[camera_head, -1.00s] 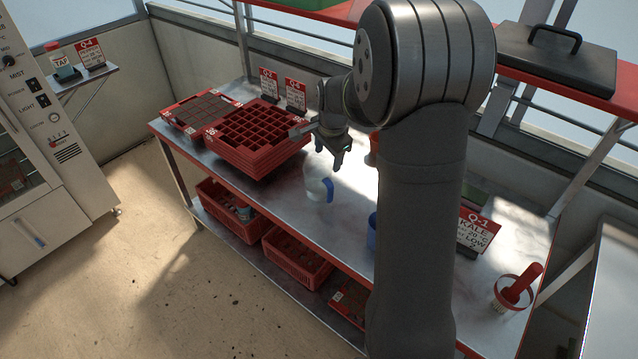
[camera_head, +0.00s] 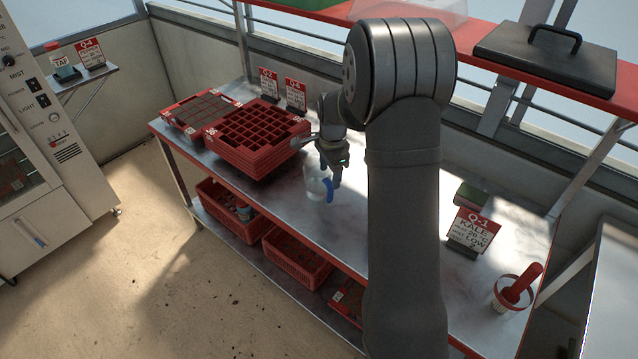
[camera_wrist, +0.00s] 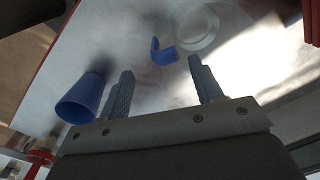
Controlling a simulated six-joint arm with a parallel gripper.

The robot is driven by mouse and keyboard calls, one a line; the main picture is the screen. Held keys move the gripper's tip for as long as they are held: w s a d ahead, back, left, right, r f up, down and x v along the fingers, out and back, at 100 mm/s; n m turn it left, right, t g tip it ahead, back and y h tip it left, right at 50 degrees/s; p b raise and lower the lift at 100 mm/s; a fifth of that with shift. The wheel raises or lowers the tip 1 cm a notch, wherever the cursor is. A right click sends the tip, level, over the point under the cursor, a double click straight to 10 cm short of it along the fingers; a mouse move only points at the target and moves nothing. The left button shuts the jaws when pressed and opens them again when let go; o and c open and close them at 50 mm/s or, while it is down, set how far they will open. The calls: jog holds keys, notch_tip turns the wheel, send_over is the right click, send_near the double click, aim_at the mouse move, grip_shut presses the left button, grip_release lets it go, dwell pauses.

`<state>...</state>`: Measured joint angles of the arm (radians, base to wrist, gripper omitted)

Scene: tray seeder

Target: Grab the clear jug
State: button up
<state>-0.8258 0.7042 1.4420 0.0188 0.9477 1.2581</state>
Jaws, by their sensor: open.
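The clear jug (camera_head: 315,184) stands on the metal bench, right of the red seed trays, with a blue handle (camera_head: 329,189) on its right side. My gripper (camera_head: 337,177) is just above and beside the jug at its handle side, fingers pointing down. In the wrist view the jug (camera_wrist: 196,32) is a faint clear round shape, and its blue handle (camera_wrist: 161,53) lies ahead, between the lines of the two fingers. My gripper (camera_wrist: 160,80) is open, with nothing between its fingers. I cannot tell whether a finger touches the jug.
A blue cup (camera_wrist: 82,98) stands left of the fingers in the wrist view. Stacked red trays (camera_head: 258,138) are left of the jug. A Q-1 KALE sign (camera_head: 470,230) and a red-handled brush (camera_head: 517,290) are at the right. Bench in front of the jug is clear.

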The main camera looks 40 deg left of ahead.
aim_at(329, 181)
jog(key=shift+w+a+f, duration=0.1)
jog(key=shift+a+f, duration=0.05)
jog(key=shift+f, duration=0.85)
jog(key=shift+w+a+f, duration=0.1)
jog(key=shift+f, duration=0.9)
jog(key=shift+w+a+f, duration=0.1)
jog(key=shift+a+f, duration=0.05)
jog(key=shift+f, duration=0.85)
jog(key=shift+c, duration=0.4)
grip_shut()
jog(key=shift+r, duration=0.15)
